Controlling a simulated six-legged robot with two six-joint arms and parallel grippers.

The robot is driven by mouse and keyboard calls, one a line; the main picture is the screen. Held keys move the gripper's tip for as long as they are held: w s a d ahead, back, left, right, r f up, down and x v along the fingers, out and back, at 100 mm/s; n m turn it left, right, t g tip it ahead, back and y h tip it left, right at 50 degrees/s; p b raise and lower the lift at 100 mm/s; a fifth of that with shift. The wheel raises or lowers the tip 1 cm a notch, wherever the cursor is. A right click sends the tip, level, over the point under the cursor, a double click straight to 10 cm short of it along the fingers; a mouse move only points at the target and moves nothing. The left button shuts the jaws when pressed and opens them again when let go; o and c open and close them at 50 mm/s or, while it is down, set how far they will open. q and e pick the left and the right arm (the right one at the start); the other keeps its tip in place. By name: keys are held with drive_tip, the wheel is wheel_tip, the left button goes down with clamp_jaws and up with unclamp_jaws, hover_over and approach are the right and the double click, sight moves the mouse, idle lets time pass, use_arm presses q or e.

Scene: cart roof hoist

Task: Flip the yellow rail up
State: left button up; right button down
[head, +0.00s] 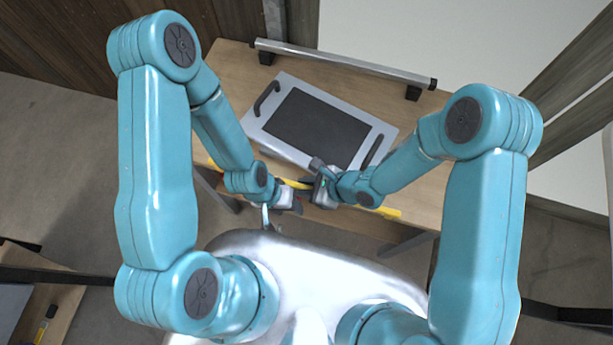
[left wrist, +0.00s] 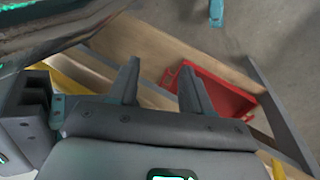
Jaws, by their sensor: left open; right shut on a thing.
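The yellow rail (head: 389,211) runs along the near edge of the wooden cart top, low and level with it. Its middle is largely hidden behind my grippers and forearms. My right gripper (head: 313,181) is shut on the yellow rail near its middle. My left gripper (head: 298,203) is open, just below and left of the right one, close to the rail. In the left wrist view its two fingers (left wrist: 160,85) are apart with nothing between them. A yellow strip, apparently the rail (left wrist: 75,78), shows left of these fingers.
A grey panel with a dark inset and two black handles (head: 281,90) lies on the cart top (head: 228,75). A silver bar (head: 345,63) runs along the far edge. A red tray (left wrist: 215,92) sits lower down, beyond my left fingers.

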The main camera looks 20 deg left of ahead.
use_arm(q)
drive_tip(key=shift+w+r+p, duration=0.5)
drive_tip(key=shift+r, duration=0.15)
use_arm(e)
drive_tip(key=shift+w, duration=0.25)
drive_tip(key=shift+g, duration=0.3)
drive_tip(key=c, duration=1)
unclamp_jaws()
drive_tip(key=shift+f, duration=0.1)
drive_tip(key=shift+c, duration=0.2)
use_arm(q)
drive_tip(key=shift+s, duration=0.1)
use_arm(e)
drive_tip(key=shift+s, duration=0.1)
use_arm(q)
drive_tip(key=shift+f, duration=0.1)
